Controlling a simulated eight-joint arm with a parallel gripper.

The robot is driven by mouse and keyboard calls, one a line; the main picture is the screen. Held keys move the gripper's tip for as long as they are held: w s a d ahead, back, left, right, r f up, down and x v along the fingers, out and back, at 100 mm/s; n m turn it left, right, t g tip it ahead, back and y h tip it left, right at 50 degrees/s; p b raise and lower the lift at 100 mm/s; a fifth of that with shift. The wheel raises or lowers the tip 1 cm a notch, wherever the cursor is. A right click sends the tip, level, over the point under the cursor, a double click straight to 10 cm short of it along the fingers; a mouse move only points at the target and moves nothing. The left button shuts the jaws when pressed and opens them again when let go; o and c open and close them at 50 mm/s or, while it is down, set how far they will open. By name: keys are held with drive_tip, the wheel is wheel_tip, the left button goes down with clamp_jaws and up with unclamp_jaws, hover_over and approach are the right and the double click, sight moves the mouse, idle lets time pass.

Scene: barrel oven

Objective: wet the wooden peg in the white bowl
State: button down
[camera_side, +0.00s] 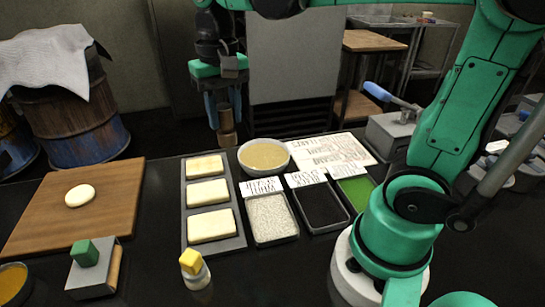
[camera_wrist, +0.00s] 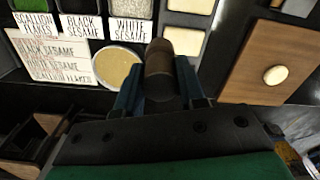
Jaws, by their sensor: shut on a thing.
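The wooden peg (camera_side: 226,127) is a brown cylinder hanging roughly upright below my gripper (camera_side: 224,97). In the wrist view the peg (camera_wrist: 160,57) sits between the two blue fingers of my gripper (camera_wrist: 158,72), which are shut on it. The white bowl (camera_side: 263,173) stands on the dark table and holds a tan filling. In the side view the peg's lower end is left of the bowl and appears above table level. In the wrist view the bowl (camera_wrist: 97,67) lies just left of the peg, partly covered by the left finger. I see no contact between peg and bowl.
A grey tray (camera_side: 240,240) with three pale dough slabs lies left of the bowl. Labelled trays of white sesame (camera_side: 272,218), black sesame (camera_side: 322,205) and green scallion (camera_side: 360,190) stand to the right. A wooden board (camera_side: 50,222) carries a dough disc (camera_side: 80,195). A yellow-topped bottle (camera_side: 194,268) stands in front.

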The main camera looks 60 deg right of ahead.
drive_tip(key=w+d+f+m, duration=0.1)
drive_tip(key=d+f+m, duration=0.2)
drive_tip(key=d, duration=0.4)
drive_tip(key=w+d+f+m, duration=0.1)
drive_tip(key=d+f+m, duration=0.15)
drive_tip(key=d, duration=0.45)
drive_tip(key=shift+s+d+f, duration=0.1)
drive_tip(key=shift+s+f, duration=0.05)
drive_tip(key=shift+f, duration=3.15)
drive_tip(key=shift+f, duration=0.6)
drive_tip(key=shift+r, duration=0.1)
wheel_tip(320, 180, up, 7)
